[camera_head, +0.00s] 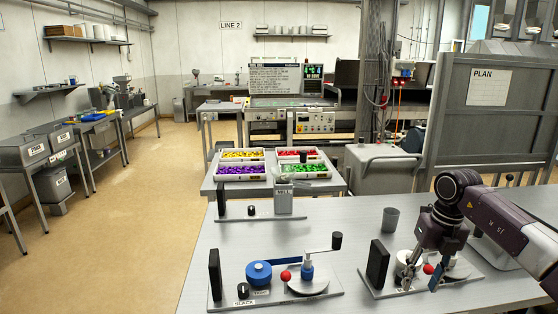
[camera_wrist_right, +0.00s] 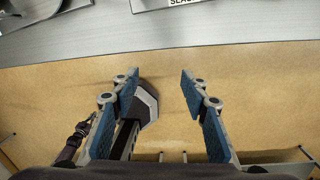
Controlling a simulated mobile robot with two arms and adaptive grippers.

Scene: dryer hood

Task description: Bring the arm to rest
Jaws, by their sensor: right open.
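My right arm comes in from the right in the head view. Its gripper (camera_head: 421,285) points down in front of the right-hand fixture plate, near the front of the grey table (camera_head: 345,232). In the right wrist view the right gripper (camera_wrist_right: 159,78) is open, its blue-padded fingers apart with nothing held between them. Tan floor lies behind the fingers there, and the table edge (camera_wrist_right: 120,55) crosses above them. My left gripper does not show.
A fixture with a blue wheel (camera_head: 258,273), a red ball (camera_head: 286,276) and a crank (camera_head: 318,251) stands left of the gripper. A grey cup (camera_head: 390,219) stands behind. Trays of coloured pieces (camera_head: 242,173) sit farther back. Floor at left is clear.

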